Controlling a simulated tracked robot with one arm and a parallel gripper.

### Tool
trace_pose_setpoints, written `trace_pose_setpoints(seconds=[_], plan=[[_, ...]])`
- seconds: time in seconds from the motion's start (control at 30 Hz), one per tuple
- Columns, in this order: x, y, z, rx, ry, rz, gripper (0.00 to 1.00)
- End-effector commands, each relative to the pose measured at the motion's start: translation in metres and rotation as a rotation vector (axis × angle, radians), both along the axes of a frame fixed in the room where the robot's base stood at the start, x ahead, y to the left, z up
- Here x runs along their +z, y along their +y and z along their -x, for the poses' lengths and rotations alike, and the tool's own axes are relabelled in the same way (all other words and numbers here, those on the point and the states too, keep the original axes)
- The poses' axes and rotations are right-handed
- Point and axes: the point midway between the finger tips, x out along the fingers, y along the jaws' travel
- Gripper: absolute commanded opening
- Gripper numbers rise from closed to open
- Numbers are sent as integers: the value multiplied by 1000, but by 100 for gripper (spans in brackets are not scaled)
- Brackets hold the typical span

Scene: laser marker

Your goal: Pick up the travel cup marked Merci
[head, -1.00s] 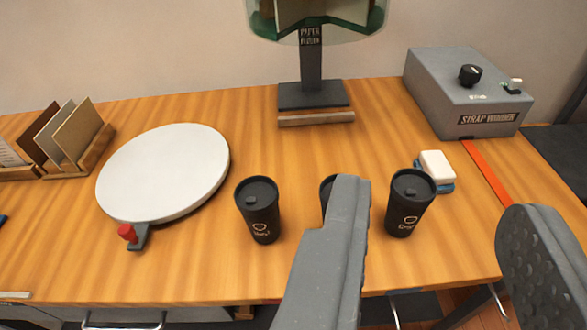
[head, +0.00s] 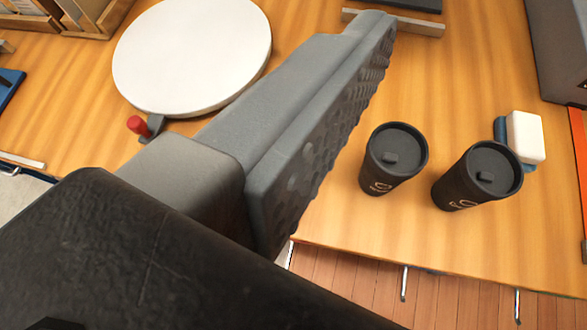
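Two black travel cups with dark lids stand upright at the right: one nearer the middle (head: 393,155) and one beside it to the right (head: 478,176). Each has a pale mark low on its front, too foreshortened to read, so I cannot tell which says Merci. A third cup, seen earlier on the left, is out of sight, probably behind my finger. One grey ridged finger of my gripper (head: 310,130) crosses the picture diagonally, left of both cups. Its textured pad faces right with bare table beside it and nothing against it. The other finger is outside the picture.
A round white turntable (head: 192,55) with a red knob (head: 137,125) lies upper left. A white and blue block (head: 524,137) sits close to the right cup. The wooden table's front edge runs below the cups. Bare table lies above them.

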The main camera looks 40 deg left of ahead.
Motion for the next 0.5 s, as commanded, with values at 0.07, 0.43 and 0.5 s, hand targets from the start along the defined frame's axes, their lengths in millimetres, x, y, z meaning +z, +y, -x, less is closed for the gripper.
trace_pose_setpoints(seconds=[0.07,0.43,0.5], plan=[[-16,12,-22,52,110,106,88],[-129,101,-65,396,593,811,88],[-143,114,-63,465,670,957,88]])
